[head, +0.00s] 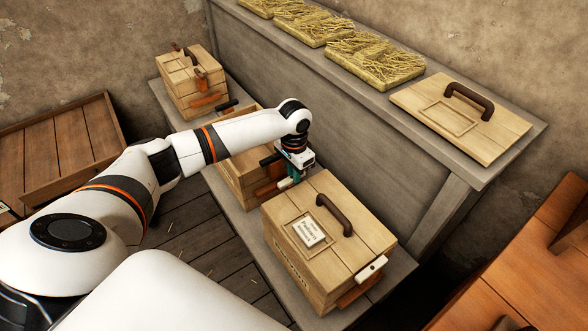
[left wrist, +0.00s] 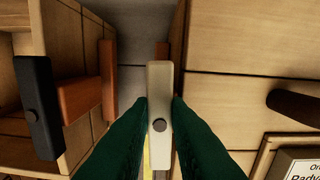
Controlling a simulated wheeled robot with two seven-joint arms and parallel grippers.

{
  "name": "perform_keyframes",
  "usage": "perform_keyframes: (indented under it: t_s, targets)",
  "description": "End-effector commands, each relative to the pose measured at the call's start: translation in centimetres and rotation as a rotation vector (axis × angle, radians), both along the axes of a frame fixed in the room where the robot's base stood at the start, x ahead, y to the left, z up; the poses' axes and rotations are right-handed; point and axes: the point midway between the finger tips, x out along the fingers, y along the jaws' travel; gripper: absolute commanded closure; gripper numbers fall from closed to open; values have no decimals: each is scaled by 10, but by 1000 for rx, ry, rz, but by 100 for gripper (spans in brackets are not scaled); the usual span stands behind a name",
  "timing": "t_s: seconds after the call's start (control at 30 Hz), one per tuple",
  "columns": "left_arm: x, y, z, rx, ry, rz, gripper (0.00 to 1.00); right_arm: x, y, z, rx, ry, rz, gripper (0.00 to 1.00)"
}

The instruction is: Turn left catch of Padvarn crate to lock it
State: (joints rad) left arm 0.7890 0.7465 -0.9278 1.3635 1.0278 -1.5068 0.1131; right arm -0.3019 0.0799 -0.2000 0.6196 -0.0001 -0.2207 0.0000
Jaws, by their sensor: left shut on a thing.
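The Padvarn crate (head: 340,247) is a pale wooden box with a dark handle (head: 334,214) and a white label (head: 310,232) on its lid. My left gripper (head: 291,178) is at the crate's far left end, between it and the neighbouring crate. In the left wrist view its green fingers (left wrist: 159,108) are shut on the left catch (left wrist: 159,78), a whitish bar with a dark round pivot. The bar lies lengthwise along the crate's edge, over an orange-brown strap. My right gripper is not in view.
The right catch (head: 371,269) is white, on the crate's near end. A neighbouring crate (head: 238,182) stands close on the left, its dark catch (left wrist: 38,108) near my fingers. Another crate (head: 189,85) stands farther back. A loose lid (head: 462,118) and straw pads (head: 374,62) lie on the ledge.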

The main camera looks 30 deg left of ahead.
Motion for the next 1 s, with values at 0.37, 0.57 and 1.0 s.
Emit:
perform_keyframes:
  t_s: [0.37, 0.57, 1.0]
  targets:
    - [-1, 1, 8, -2, 5, 284, 100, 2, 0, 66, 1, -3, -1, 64]
    - [0, 2, 8, -4, 3, 476, 100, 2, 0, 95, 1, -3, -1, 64]
    - [-1, 6, 6, -2, 2, 893, 100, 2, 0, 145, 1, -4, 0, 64]
